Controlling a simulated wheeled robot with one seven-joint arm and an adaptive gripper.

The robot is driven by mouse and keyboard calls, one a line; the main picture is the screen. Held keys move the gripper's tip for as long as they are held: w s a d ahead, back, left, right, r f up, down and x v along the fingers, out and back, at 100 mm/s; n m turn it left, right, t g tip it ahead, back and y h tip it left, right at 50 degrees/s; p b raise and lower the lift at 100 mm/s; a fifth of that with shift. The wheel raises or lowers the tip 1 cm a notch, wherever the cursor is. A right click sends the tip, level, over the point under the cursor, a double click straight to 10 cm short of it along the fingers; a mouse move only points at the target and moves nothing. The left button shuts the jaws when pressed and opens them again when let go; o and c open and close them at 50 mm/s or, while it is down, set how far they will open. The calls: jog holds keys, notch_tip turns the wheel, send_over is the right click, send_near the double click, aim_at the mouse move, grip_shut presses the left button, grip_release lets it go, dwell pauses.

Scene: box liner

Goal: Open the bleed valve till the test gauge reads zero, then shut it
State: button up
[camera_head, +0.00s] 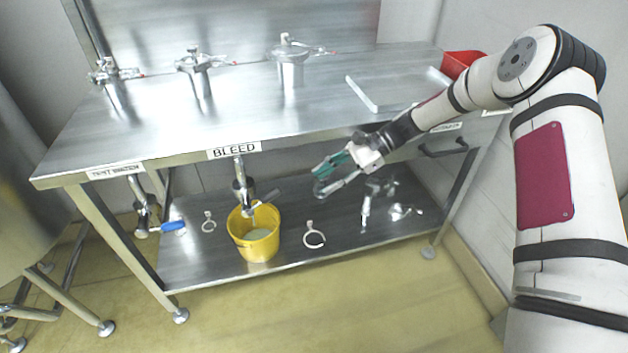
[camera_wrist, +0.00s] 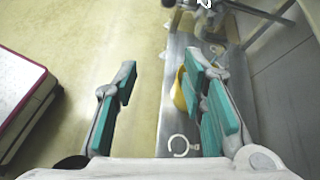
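The bleed valve (camera_head: 241,188) hangs under the table edge below the BLEED label (camera_head: 234,150). A grey bar like a lever (camera_head: 266,197) points right from it. A yellow bucket (camera_head: 262,246) with pale contents stands beneath; part of it shows in the wrist view (camera_wrist: 180,92). No gauge dial is readable, and I cannot tell which thing is the test gauge. My gripper (camera_head: 323,180) is right of the bleed valve, apart from it, in front of the table. Its green-padded fingers are wide apart and empty in the wrist view (camera_wrist: 162,80).
A blue-handled valve (camera_head: 170,227) hangs at left below the TEST STATION label. Steel housings (camera_head: 290,68) and a tray (camera_head: 385,95) stand on the table (camera_head: 240,105). Clamps (camera_head: 314,237) and fittings lie on the lower shelf. The floor in front is clear.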

jog(key=shift+d, duration=0.2)
jog(key=shift+c, duration=0.3)
jog(key=shift+f, duration=0.15)
jog(key=c, duration=0.4)
jog(key=s+f+y+b, duration=0.1)
jog(key=f, duration=0.1)
jog(key=f+m+g+y+b, duration=0.1)
jog(key=b, duration=0.1)
jog(key=s+f+y+b, duration=0.1)
jog(key=f, duration=0.1)
jog(key=shift+s+a+f+m, duration=0.3)
jog(key=shift+a+f+m, duration=0.05)
jog(key=shift+m, duration=0.05)
grip_shut()
notch_tip(320, 180, down, 5)
jog(key=d+m+t+y+b, duration=0.1)
jog(key=m+y+b, duration=0.3)
jog(key=y+b, duration=0.15)
jog(key=s+a+r+b, duration=0.1)
jog(key=a+r, duration=0.4)
jog(key=a, duration=0.6)
jog(key=shift+s+a+r+b, duration=0.2)
jog(key=shift+s+b, duration=0.15)
jog(key=shift+s, duration=0.15)
